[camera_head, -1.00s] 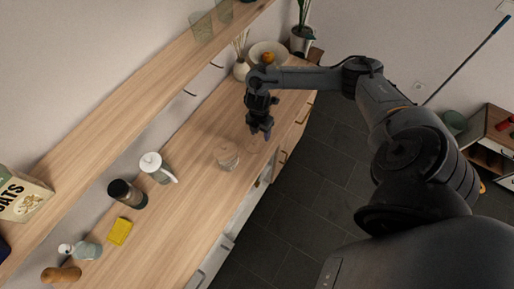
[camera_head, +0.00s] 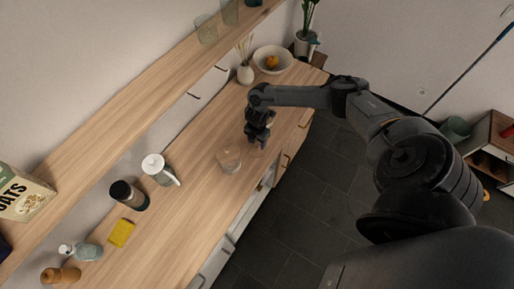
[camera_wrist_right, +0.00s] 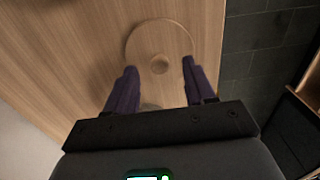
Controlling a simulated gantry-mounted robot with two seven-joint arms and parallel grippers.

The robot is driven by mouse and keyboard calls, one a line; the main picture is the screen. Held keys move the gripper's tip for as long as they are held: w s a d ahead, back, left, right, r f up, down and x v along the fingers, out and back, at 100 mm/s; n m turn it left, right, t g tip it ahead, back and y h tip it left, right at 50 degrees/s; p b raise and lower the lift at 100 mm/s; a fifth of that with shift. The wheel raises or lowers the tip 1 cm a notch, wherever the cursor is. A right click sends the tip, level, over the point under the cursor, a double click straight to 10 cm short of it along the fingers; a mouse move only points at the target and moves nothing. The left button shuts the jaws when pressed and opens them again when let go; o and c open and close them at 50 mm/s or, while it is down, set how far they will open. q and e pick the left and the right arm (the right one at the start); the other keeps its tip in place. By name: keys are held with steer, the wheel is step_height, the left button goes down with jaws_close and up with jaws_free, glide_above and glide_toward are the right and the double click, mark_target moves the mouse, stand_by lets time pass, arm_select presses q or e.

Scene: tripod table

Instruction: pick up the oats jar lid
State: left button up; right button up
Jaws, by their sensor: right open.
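The oats jar lid (camera_wrist_right: 160,64) is a round wooden disc with a small round knob, lying flat on the wooden counter in the right wrist view. My right gripper (camera_wrist_right: 159,72) is open, its two dark fingers pointing at the lid with the knob between their lines; I see no contact. In the head view the right gripper (camera_head: 258,143) is low over the counter and largely hides the lid. A clear glass jar (camera_head: 229,159) stands just left of it. My left gripper is not in view.
A bowl with orange fruit (camera_head: 272,60) and a vase (camera_head: 245,74) stand behind the gripper. A white-lidded pitcher (camera_head: 158,168), dark cup (camera_head: 128,195), yellow sponge (camera_head: 121,233) and bottle (camera_head: 82,252) line the counter's left. A shelf (camera_head: 120,112) runs along the wall.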

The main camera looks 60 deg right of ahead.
steer(key=shift+f, duration=0.85)
jaws_close()
steer(key=shift+r, duration=0.1)
